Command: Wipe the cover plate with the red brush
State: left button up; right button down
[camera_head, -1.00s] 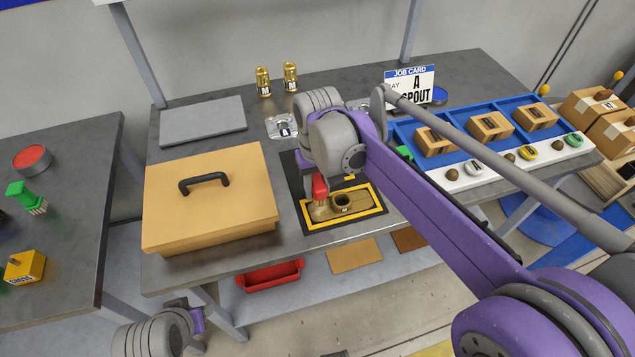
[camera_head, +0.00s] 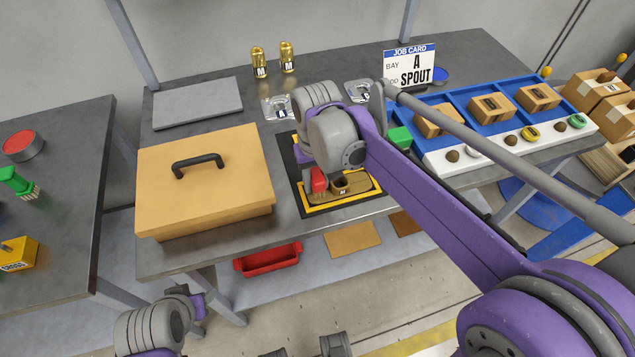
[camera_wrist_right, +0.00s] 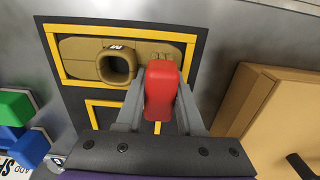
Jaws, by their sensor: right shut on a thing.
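My right gripper (camera_wrist_right: 160,110) is shut on the red brush (camera_wrist_right: 161,90), whose handle stands up between the fingers. The brush also shows in the head view (camera_head: 318,180), under my right wrist. A brass plate with a round hollow spout and an "M" mark, apparently the cover plate (camera_wrist_right: 75,50), lies inside a yellow outline on a black mat.
A tan box (camera_head: 205,190) with a black handle stands left of the black mat (camera_head: 308,207). A grey plate (camera_head: 198,102) and two gold cylinders (camera_head: 260,62) are behind. A blue tray (camera_head: 470,95) with cartons is at right, near the job card (camera_head: 409,67).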

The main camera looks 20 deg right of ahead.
aim_at(315, 170)
jog(key=shift+w, duration=0.55)
notch_tip(315, 170, up, 4)
jog(key=p, duration=0.2)
jog(key=shift+r+p, duration=0.25)
jog(key=shift+p, duration=0.1)
notch_tip(315, 170, up, 2)
jog(key=shift+r+p, duration=0.1)
jog(key=shift+p, duration=0.7)
jog(key=shift+r+p, duration=0.5)
jog(key=shift+r, duration=0.35)
